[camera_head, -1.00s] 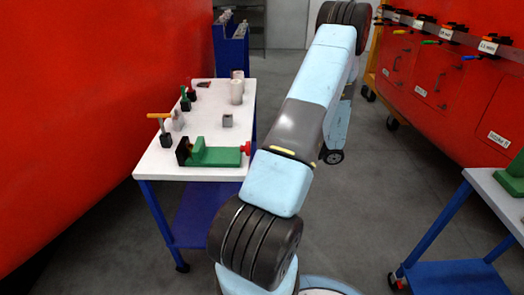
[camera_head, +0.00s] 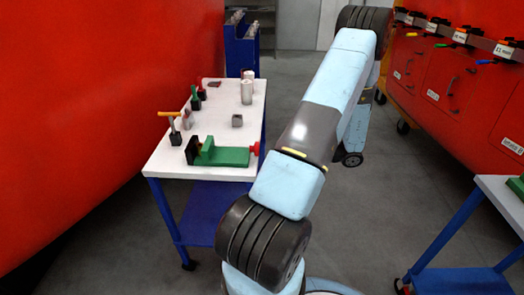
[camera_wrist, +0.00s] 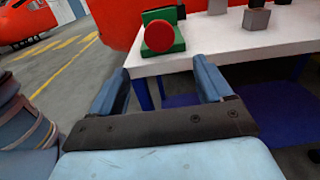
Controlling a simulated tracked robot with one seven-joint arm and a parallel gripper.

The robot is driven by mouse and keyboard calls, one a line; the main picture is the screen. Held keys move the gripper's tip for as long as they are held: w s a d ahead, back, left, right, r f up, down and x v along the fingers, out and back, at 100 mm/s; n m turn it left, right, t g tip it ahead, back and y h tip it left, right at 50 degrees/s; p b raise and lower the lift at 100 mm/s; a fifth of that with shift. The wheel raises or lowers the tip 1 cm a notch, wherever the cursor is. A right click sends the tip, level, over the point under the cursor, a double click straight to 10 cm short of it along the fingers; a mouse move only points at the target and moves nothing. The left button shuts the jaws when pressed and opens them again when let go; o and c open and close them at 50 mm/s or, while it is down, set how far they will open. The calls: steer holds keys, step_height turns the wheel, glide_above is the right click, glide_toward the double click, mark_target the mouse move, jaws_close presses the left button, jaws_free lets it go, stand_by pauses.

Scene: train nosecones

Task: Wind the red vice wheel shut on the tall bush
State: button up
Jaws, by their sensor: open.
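The green vice (camera_head: 222,156) lies on the white-topped table, its dark jaw end at the left. Its red wheel (camera_head: 255,149) is at the right end, by the table edge. In the wrist view the red wheel (camera_wrist: 158,36) faces me as a round disc in front of the green vice (camera_wrist: 163,17). My gripper (camera_wrist: 160,80) is open and empty, its two blue fingers apart, short of the wheel. The tall bush may be one of the pale cylinders (camera_head: 247,91) at the table's back; I cannot tell. No bush shows clearly in the vice.
The white table (camera_head: 207,172) also holds a small grey block (camera_head: 237,120) and several handled tools along its left edge. A red train body (camera_head: 85,95) stands left. Red cabinets (camera_head: 455,85) and another table (camera_head: 505,196) stand right. Grey floor lies between.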

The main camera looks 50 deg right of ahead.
mark_target(257, 150)
steer(key=x, duration=1.3)
steer(key=shift+w+a, duration=0.15)
steer(key=shift+a, duration=0.05)
steer(key=shift+c, duration=0.4)
steer(key=c, duration=0.8)
steer(key=shift+m, duration=1.8)
steer(key=shift+c, duration=0.2)
steer(key=o, duration=0.9)
steer(key=v, duration=1.4)
steer(key=shift+w, duration=0.1)
